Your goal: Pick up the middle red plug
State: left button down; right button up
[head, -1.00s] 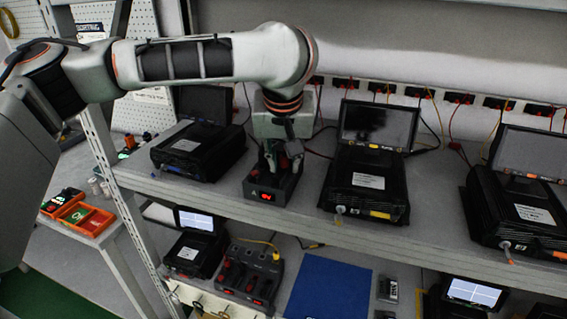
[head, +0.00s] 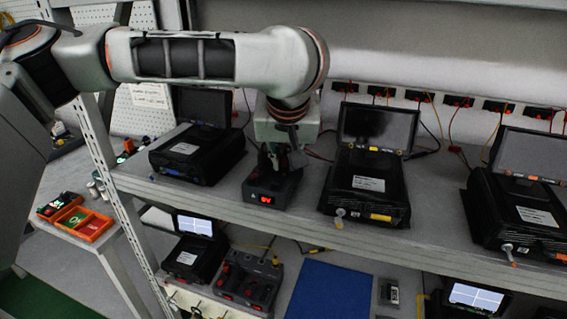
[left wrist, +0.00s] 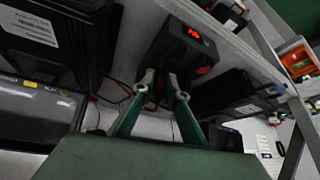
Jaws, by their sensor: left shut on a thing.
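A small black box with a lit red display (head: 262,199) stands on the upper shelf between black units. My left gripper (head: 281,162) points down over its back part. The box (left wrist: 172,48) also shows in the left wrist view. There the two greenish fingers of my left gripper (left wrist: 163,80) reach its near side and are shut on a dark red plug (left wrist: 159,84), mostly hidden between them. Another red plug (left wrist: 204,70) shows on the box, just right of the fingers. I cannot tell whether the held plug is still seated. My right gripper is not in view.
A black unit (head: 200,153) stands left of the box, and another (head: 368,190) with a raised screen stands close on its right. Thin red and yellow cables hang behind. The lower shelf holds a blue mat (head: 328,291) and a multi-slot dark charger (head: 247,281).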

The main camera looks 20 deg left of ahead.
pick_arm(q)
jog(key=shift+s+d+f+t+y, duration=0.1)
jog(key=shift+s+d+t+y, duration=0.15)
jog(key=shift+t, duration=0.25)
jog(key=shift+s+d+r+t+y+b, duration=0.1)
jog(key=shift+s+r+t+y+b, duration=0.1)
jog(key=shift+r, duration=0.25)
jog(key=shift+s+d+r+t+y+b, duration=0.1)
jog(key=shift+r+t+y+b, duration=0.1)
jog(key=shift+r, duration=0.2)
jog(key=s+d+r+g+h, duration=0.1)
jog(key=s+d+r, duration=0.2)
jog(key=s+d, duration=0.3)
jog(key=s+d+r+g+h, duration=0.1)
jog(key=s+d, duration=0.5)
jog(key=s, duration=0.7)
notch_tip(320, 180, up, 2)
jog(key=shift+r+g+b, duration=0.1)
jog(key=shift+g+b, duration=0.25)
jog(key=shift+g, duration=0.25)
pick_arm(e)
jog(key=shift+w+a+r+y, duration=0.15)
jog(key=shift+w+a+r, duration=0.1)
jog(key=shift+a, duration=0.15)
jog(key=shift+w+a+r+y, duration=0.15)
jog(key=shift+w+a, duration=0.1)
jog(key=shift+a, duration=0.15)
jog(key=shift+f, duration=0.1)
